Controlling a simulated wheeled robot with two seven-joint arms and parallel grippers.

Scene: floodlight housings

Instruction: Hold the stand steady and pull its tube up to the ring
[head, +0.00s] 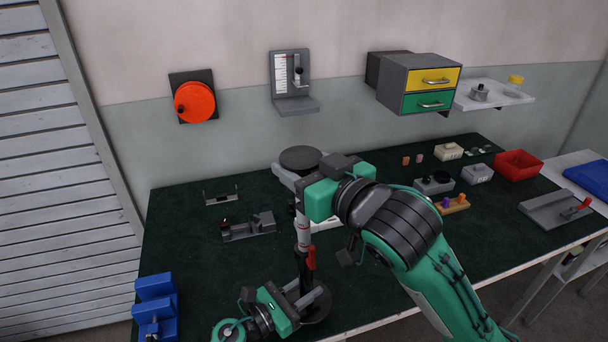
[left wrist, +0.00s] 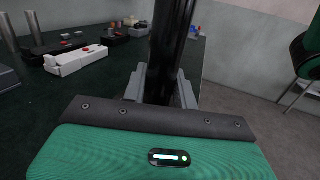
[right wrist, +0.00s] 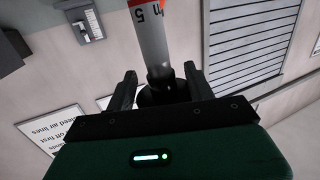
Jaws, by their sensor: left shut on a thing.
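The stand has a round foot (head: 316,308), a black lower tube with a red clamp lever (head: 311,258), and a pale inner tube (head: 302,228) rising from it. A dark round plate (head: 300,158) is at the top. My left gripper (head: 304,290) is shut on the black lower tube (left wrist: 172,50), low near the foot. My right gripper (right wrist: 163,80) is just under the plate, its fingers either side of the inner tube's top and its dark collar; it looks open. The inner tube (right wrist: 154,40) shows black numbers and an orange-red ring (right wrist: 137,3).
A grey fixture (head: 248,227) and small bracket (head: 221,198) lie left of the stand; a blue block (head: 157,302) sits at the front left. Small parts and a red bin (head: 517,164) are at right. A drawer unit (head: 420,82) hangs on the wall.

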